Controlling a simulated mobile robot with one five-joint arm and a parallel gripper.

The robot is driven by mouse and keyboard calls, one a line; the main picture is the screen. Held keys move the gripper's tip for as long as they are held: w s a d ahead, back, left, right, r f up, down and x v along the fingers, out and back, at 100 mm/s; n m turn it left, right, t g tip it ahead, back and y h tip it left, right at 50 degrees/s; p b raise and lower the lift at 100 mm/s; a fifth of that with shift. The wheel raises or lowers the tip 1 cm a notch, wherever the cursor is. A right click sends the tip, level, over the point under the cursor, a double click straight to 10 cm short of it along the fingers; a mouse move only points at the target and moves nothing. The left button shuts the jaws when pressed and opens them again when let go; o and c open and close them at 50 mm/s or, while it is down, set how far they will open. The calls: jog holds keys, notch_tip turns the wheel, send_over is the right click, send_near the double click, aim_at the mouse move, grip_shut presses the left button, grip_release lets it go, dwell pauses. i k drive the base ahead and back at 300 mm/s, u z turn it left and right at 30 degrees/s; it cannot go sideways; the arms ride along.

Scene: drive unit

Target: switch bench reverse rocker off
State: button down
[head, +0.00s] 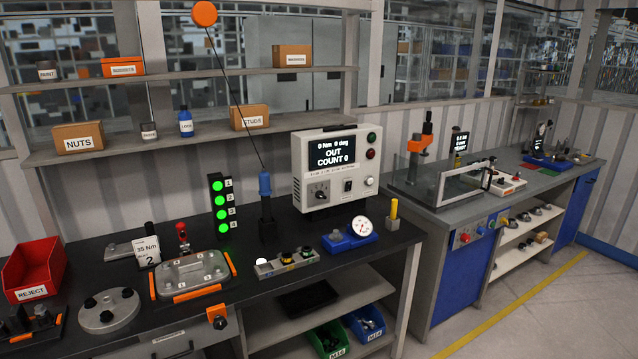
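The white controller box (300,150) stands at the back of the dark workbench (270,275). Its screen (334,152) reads "0 Nm 0 deg OUT COUNT 0". A small dark rocker switch (347,186) sits on its lower front, right of a round knob (319,192). I take this to be the reverse rocker, but its label and which way it is tipped are too small to tell. My gripper is not in view.
A blue-handled tool (265,186) hangs on a cable left of the box. A lit green stack (220,205) stands further left. A dial gauge (361,227) and a row of small fittings (287,262) lie in front. Open floor (535,315) is at right.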

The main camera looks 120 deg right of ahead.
aim_at(348, 185)
jog(key=z, duration=0.05)
jog(key=k, duration=2.8)
jog(key=z, duration=1.3)
jog(key=i, duration=1)
jog(key=u, duration=0.05)
